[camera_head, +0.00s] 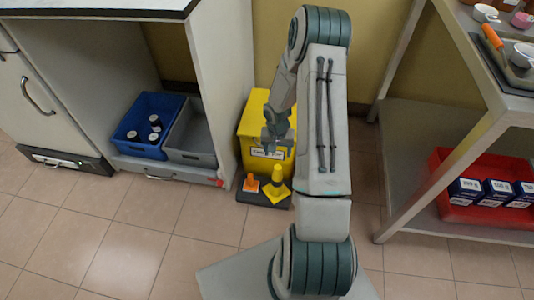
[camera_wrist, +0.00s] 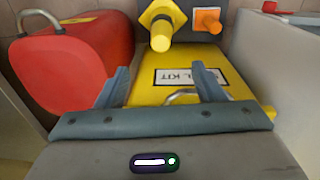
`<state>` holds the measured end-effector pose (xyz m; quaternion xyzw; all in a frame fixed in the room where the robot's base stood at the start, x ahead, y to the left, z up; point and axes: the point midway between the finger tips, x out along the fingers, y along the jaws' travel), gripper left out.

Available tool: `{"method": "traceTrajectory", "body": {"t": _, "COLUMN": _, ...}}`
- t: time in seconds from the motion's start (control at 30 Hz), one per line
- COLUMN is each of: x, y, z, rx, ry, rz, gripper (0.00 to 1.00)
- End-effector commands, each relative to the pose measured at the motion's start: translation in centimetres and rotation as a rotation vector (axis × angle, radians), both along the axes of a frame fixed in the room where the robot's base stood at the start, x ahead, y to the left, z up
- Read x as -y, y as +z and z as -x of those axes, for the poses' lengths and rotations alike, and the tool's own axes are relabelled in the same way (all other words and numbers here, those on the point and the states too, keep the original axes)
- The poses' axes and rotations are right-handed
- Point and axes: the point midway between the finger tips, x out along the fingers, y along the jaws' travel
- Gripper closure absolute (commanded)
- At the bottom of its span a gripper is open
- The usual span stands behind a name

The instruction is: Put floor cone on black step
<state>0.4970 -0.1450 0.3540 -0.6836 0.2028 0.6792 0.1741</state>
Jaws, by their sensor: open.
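A yellow cone (camera_head: 277,180) and a smaller orange cone (camera_head: 250,183) stand on the low black step (camera_head: 256,198), in front of a yellow box with a white label. My gripper (camera_head: 277,138) is over the yellow box. In the wrist view, its two fingers (camera_wrist: 160,86) are spread apart with nothing held between them; the cones are beyond the fingertips. The arm hides part of the step's right side.
The yellow box (camera_wrist: 190,62), with "KIT" lettering and a metal handle, lies below my fingers. A red container (camera_wrist: 75,70) with a handle is beside it. A blue crate (camera_head: 148,120) and grey crate (camera_head: 192,140) sit left; a shelf holds a red tray (camera_head: 455,212) right. Front floor is clear.

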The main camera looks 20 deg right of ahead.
Motion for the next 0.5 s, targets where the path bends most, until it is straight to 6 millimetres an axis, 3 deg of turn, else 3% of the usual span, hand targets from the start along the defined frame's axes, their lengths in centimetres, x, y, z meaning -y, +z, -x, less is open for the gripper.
{"method": "traceTrajectory", "body": {"t": 0.03, "x": -0.3, "y": 2.4, "z": -0.2, "rx": 0.007, "ry": 0.027, "rz": 0.022, "gripper": 0.38}}
{"method": "traceTrajectory", "body": {"t": 0.2, "x": -1.9, "y": 9.7, "z": 0.8, "rx": 0.002, "ry": 0.114, "rz": 0.077, "gripper": 0.38}}
{"method": "traceTrajectory", "body": {"t": 0.5, "x": -5.9, "y": 20.6, "z": 5.2, "rx": 0.008, "ry": 0.253, "rz": 0.116, "gripper": 0.38}}
